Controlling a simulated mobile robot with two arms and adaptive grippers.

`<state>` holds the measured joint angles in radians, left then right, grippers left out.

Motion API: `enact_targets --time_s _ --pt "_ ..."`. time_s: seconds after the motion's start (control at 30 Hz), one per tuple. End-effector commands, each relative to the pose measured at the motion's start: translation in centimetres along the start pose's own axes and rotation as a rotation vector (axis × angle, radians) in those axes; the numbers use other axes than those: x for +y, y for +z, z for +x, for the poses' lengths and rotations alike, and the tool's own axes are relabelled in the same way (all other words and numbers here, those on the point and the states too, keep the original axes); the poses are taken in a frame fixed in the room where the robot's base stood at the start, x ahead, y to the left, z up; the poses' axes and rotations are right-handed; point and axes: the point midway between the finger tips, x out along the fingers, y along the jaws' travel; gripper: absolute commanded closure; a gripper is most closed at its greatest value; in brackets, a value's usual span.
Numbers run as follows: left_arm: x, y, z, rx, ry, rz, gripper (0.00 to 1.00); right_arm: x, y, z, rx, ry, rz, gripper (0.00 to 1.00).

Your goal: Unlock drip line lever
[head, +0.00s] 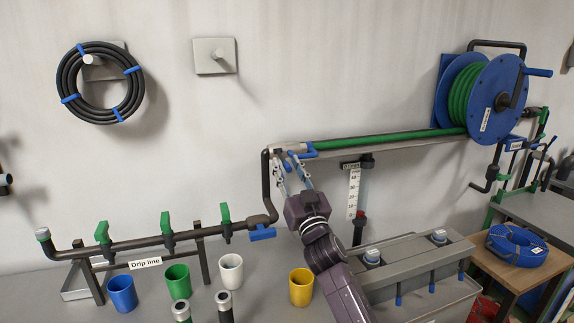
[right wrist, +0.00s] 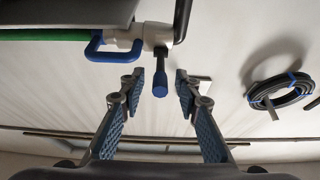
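The drip line (head: 145,247), a dark pipe with green-handled valves and a "Drip line" label (head: 145,263), runs along the lower left. A blue handle (head: 262,232) sits at its right end. The pipe rises to a white connector (head: 292,148) on the green hose, with a blue loop handle (head: 313,150). In the right wrist view, a short blue-tipped lever (right wrist: 160,85) hangs from this connector between my right fingertips, with space on both sides. My right gripper (head: 287,168) is open just below the connector; it also shows in the wrist view (right wrist: 169,80). My left gripper is out of view.
A grey shelf (head: 395,147) carries the hose to a blue reel (head: 495,95). Blue, green, white and yellow cups (head: 301,287) stand on the bench below. A grey trough (head: 415,265) stands at lower right. A black coil (head: 100,83) hangs on the wall.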

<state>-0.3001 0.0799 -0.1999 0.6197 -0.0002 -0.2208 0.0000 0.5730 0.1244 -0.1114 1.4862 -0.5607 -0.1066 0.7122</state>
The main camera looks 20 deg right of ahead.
Motion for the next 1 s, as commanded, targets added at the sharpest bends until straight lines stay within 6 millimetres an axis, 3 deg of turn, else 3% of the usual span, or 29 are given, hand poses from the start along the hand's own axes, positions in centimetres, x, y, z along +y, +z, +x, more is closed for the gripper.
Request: enact_targets --time_s 0.33,0.6,1.0 --pt "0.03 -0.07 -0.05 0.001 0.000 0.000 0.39 -0.02 0.02 0.37 0.000 0.000 0.001 0.71" --pt "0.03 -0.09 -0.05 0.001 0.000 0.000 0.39 -0.02 0.02 0.36 0.000 0.000 0.001 1.00" --pt "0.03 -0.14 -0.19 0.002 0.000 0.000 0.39 -0.06 -0.04 0.41 -0.002 -0.001 0.001 1.00"
